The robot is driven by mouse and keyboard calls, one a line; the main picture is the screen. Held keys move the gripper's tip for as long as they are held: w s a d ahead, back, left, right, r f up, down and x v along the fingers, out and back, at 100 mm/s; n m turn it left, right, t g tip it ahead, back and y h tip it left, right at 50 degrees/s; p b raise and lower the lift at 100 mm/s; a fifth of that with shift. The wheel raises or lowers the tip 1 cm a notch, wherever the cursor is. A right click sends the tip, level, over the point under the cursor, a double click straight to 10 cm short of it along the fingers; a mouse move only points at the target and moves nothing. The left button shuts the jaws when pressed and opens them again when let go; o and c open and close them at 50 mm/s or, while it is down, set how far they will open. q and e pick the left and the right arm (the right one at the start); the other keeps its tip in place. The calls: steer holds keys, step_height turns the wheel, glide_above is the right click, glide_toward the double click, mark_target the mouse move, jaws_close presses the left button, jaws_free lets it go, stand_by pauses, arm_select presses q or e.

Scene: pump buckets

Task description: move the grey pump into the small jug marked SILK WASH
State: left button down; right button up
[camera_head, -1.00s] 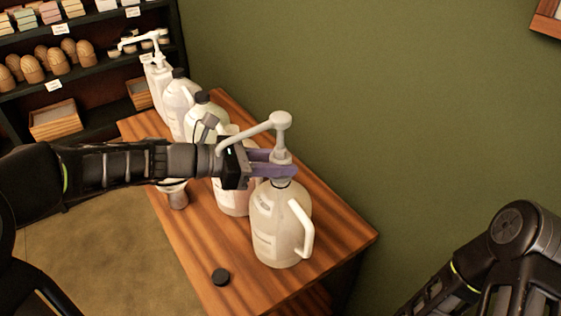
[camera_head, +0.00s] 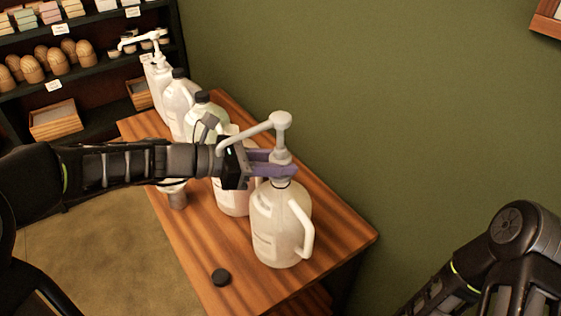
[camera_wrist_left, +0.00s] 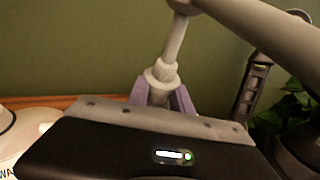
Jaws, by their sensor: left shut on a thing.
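The grey pump (camera_head: 280,121) is upright at the top of the nearest jug (camera_head: 275,228), a whitish one with a handle on its right. My left gripper (camera_head: 282,170) is shut on the pump's collar just above that jug's neck. The pump's collar and stem also show between the purple fingers in the left wrist view (camera_wrist_left: 160,80). I cannot tell whether the pump's lower end is inside the jug. A second jug (camera_head: 232,198) stands behind my left gripper, partly hidden. The label SILK WASH cannot be read on any jug. My right gripper is out of view.
Several more bottles (camera_head: 180,104) stand in a row toward the far end of the wooden table (camera_head: 335,240). A black cap (camera_head: 221,277) lies near the front edge. A small cup-like object (camera_head: 177,196) stands under my left arm. A green wall runs behind.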

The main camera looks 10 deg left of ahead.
mark_target(281, 116)
arm_select(q)
steer(key=shift+r+p, duration=3.1)
steer(key=shift+r, duration=0.45)
steer(key=shift+r, duration=0.1)
step_height(281, 116, up, 3)
steer(key=shift+f+p, duration=0.2)
steer(key=shift+p, duration=1)
steer(key=shift+r, duration=2.1)
steer(key=shift+r, duration=0.1)
steer(key=shift+r, duration=3.4)
